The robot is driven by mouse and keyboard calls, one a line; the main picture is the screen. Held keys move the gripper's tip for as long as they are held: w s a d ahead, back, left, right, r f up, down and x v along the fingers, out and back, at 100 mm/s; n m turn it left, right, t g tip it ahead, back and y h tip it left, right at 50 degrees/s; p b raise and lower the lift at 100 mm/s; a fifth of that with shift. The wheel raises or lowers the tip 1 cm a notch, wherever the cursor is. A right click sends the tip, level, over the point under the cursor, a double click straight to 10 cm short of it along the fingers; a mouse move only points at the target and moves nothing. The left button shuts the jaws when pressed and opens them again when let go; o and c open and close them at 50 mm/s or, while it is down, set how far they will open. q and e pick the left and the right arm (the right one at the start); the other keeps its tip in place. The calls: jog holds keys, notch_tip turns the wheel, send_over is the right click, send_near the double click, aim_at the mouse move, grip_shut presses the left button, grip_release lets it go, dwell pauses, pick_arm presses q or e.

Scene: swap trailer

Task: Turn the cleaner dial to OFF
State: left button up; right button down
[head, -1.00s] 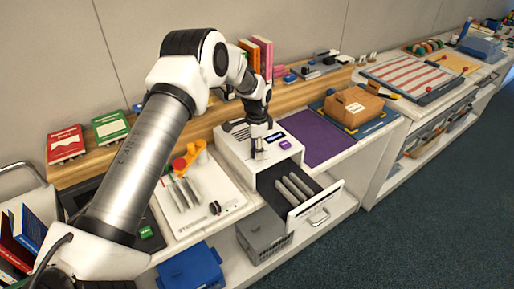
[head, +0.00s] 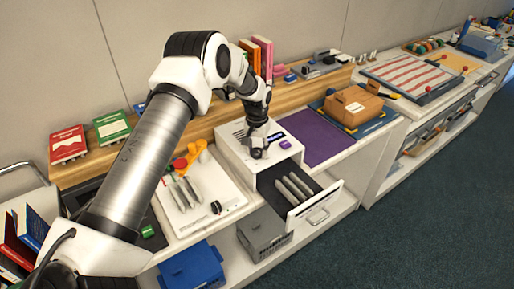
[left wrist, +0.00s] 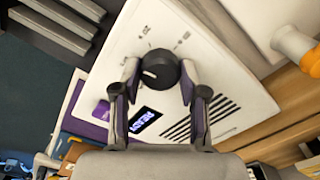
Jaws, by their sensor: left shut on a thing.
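In the head view the left gripper (head: 257,148) covers the dial. My right gripper is not in view.
A small lit display (left wrist: 143,119), a purple button (left wrist: 101,110) and black vent slots (left wrist: 200,121) are on the cleaner's panel. A wooden ledge with books runs behind.

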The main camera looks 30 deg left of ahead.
pick_arm(q)
jog(key=n, duration=0.4)
jog(key=shift+s+f+n+p, duration=0.1)
jog(key=shift+s+n+p, duration=0.05)
jog(key=shift+n+p, duration=0.2)
jog(key=n, duration=0.3)
jog(key=shift+n+p, duration=0.35)
jog(key=shift+p, duration=0.05)
jog(key=n, duration=0.3)
jog(key=shift+n+p, duration=0.3)
jog(key=shift+p, duration=0.05)
jog(key=shift+n+p, duration=0.3)
jog(key=shift+n, duration=1.5)
jog(key=o, duration=1.1)
jog(key=shift+o, duration=0.2)
